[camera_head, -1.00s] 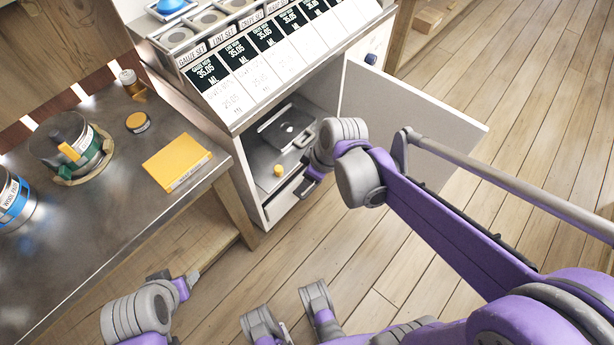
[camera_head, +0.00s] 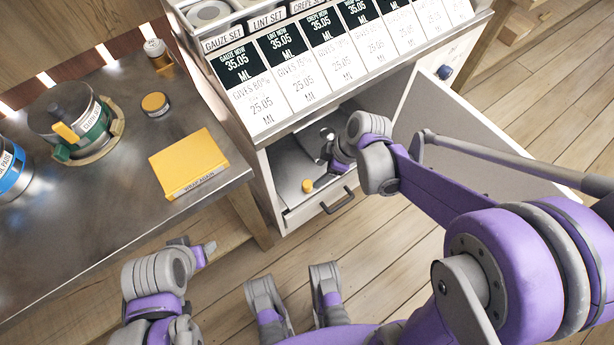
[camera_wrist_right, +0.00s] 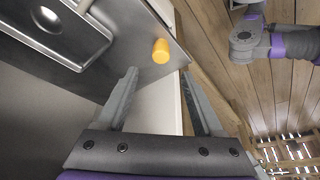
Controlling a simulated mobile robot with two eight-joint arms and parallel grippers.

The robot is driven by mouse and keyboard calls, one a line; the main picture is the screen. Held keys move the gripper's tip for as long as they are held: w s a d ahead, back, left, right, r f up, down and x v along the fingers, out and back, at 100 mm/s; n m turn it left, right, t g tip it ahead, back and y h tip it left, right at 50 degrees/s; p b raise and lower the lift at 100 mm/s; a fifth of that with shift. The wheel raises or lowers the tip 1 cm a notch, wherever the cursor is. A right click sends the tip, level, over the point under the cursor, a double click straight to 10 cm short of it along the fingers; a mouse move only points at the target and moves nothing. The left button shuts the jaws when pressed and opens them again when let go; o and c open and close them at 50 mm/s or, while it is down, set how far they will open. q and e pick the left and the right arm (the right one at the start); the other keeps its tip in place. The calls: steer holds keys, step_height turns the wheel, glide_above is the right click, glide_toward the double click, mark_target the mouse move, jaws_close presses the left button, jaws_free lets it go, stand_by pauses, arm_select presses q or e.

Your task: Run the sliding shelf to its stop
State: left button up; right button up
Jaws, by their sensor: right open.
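The sliding shelf (camera_head: 289,170) is a grey metal tray low inside the open cabinet, with a pale front and a dark bar handle (camera_head: 338,204). A small yellow-orange peg (camera_head: 307,185) stands on it near the front; the peg also shows in the right wrist view (camera_wrist_right: 161,51). My right gripper (camera_wrist_right: 160,74) is open and empty, its fingertips close to the peg but not around it. In the head view my right wrist hides part of the shelf. My left gripper (camera_head: 204,249) is by the metal table's front edge; its jaws are unclear.
The cabinet door (camera_head: 480,150) stands open to the right, with my right forearm over it. A label-covered sloping top (camera_head: 310,70) overhangs the opening. The metal table (camera_head: 110,205) at left bears a yellow book (camera_head: 188,163), a jar and tins. Wooden floor is clear in front.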

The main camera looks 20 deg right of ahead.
mark_target(308, 183)
steer(key=b+x, duration=0.3)
steer(key=x, duration=0.6)
steer(key=shift+a+f, duration=0.15)
steer(key=shift+f, duration=0.15)
